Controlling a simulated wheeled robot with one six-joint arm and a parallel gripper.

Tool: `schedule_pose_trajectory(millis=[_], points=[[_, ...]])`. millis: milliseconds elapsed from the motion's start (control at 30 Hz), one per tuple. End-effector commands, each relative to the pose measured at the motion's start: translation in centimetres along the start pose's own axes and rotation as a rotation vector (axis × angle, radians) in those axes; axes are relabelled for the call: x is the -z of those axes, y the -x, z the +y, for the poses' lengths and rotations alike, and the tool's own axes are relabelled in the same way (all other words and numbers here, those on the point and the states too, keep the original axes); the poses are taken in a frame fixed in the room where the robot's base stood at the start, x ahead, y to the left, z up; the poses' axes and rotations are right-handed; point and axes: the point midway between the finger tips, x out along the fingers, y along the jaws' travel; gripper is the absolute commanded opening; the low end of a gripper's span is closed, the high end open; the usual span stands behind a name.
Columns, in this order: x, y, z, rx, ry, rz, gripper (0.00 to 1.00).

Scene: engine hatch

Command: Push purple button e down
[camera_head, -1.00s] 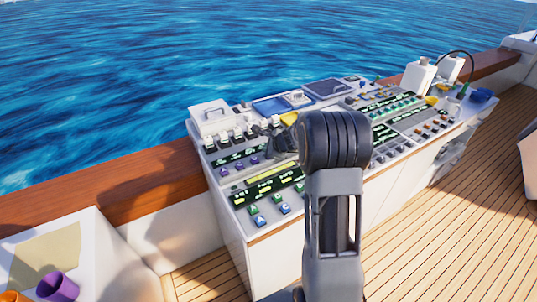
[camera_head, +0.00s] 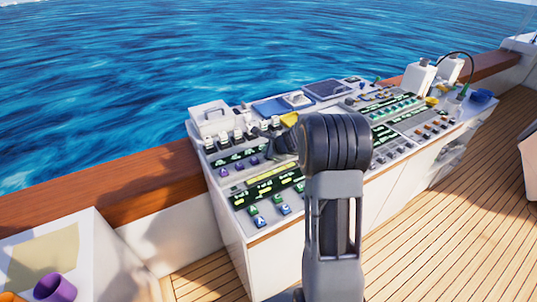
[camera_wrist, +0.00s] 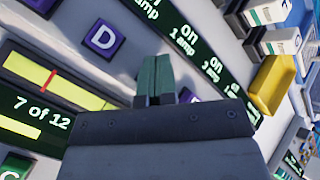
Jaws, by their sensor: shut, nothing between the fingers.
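The control panel (camera_head: 262,215) has a row of purple buttons (camera_head: 241,165) on its left part. In the wrist view, a purple button lettered D (camera_wrist: 104,38) is in full view left of my fingertips. Another purple button (camera_wrist: 188,95) lies just right of the fingers, mostly hidden by them; I cannot tell if its letter is E. Part of a third purple button (camera_wrist: 40,4) shows at the top left. My gripper (camera_wrist: 154,76) is shut and empty, its tips between the lettered D button and the hidden one. I cannot tell whether it touches the panel.
A dark display strip (camera_wrist: 165,28) runs beside the purple buttons, and a yellow gauge (camera_wrist: 60,82) lies on their other side. A yellow part (camera_wrist: 272,84) and white switches (camera_wrist: 280,42) stand at the right. In the head view, my arm hides the panel's middle.

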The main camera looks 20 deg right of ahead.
Motion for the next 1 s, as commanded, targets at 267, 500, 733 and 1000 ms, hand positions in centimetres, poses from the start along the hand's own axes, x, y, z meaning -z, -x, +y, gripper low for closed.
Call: schedule_pose_trajectory(millis=[267,500,733,1000], points=[[-0.6,0.8,-0.6,-0.001,0.000,0.000,0.00],[-1.2,1.6,-1.2,-0.001,0.000,0.000,0.00],[-1.2,1.6,-1.2,-0.001,0.000,0.000,0.00],[-1.4,1.9,-1.4,0.000,0.000,0.000,0.00]])
